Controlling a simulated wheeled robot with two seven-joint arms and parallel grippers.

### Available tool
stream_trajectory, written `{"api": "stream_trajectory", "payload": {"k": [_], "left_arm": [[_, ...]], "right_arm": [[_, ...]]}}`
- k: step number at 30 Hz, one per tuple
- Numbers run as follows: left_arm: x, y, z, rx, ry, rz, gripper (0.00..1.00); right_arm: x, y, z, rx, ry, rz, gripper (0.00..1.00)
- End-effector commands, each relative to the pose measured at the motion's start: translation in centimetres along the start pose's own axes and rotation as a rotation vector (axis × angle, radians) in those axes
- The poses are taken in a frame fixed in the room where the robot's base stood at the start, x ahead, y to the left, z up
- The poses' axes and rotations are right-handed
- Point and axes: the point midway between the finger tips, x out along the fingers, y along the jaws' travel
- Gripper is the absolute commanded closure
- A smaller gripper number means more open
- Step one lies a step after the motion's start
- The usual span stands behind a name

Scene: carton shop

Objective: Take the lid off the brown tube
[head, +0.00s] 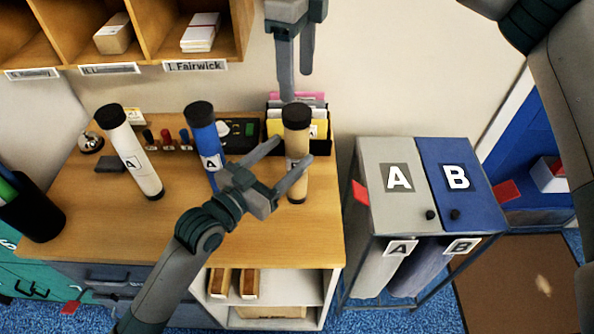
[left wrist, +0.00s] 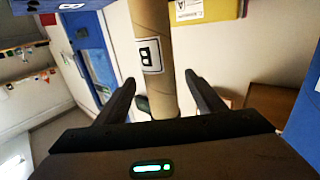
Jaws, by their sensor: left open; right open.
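The brown tube (head: 297,152) stands upright at the right of the wooden desk, its black lid (head: 296,114) on top. My left gripper (head: 292,150) is open, its fingers on either side of the tube's middle, one crossing in front of it. In the left wrist view, the brown tube (left wrist: 155,38) with its "B" label runs between the open fingertips (left wrist: 160,82), with gaps beside it; its lid is out of that view. My right gripper (head: 297,84) is open and points down above the lid; one fingertip comes close to the lid's top, and I cannot tell if it touches.
A blue tube (head: 205,138) and a white tube (head: 132,155), both black-capped, stand to the left. A black organiser (head: 320,146) with yellow and pink cards is behind the brown tube. Grey bin A (head: 382,212) and blue bin B (head: 475,205) stand right of the desk. Wooden pigeonholes (head: 140,55) hang above.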

Motion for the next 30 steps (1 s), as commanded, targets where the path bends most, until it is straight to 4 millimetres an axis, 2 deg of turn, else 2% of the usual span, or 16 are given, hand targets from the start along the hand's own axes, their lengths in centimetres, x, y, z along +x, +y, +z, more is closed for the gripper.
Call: {"api": "stream_trajectory", "payload": {"k": [6,13,19,28,29,30], "left_arm": [[3.7,0.1,-0.1,-0.001,0.001,0.001,0.37],[6.5,0.0,0.0,-0.001,0.0,0.0,0.37],[7.5,0.1,0.0,0.0,0.0,0.001,0.37],[7.6,0.1,0.0,0.0,-0.001,0.001,0.37],[7.6,0.1,0.0,0.0,-0.001,0.001,0.42],[7.6,0.1,0.0,0.0,-0.001,0.001,0.51]], "right_arm": [[0.0,0.0,0.0,0.0,0.0,0.0,0.38],[0.0,0.0,0.0,0.0,0.0,0.0,0.38],[0.0,0.0,0.0,0.0,0.0,0.0,0.38],[0.0,0.0,0.0,0.0,0.0,0.0,0.38],[0.0,0.0,0.0,0.0,0.0,0.0,0.38],[0.0,0.0,0.0,0.0,0.0,0.0,0.38]]}}
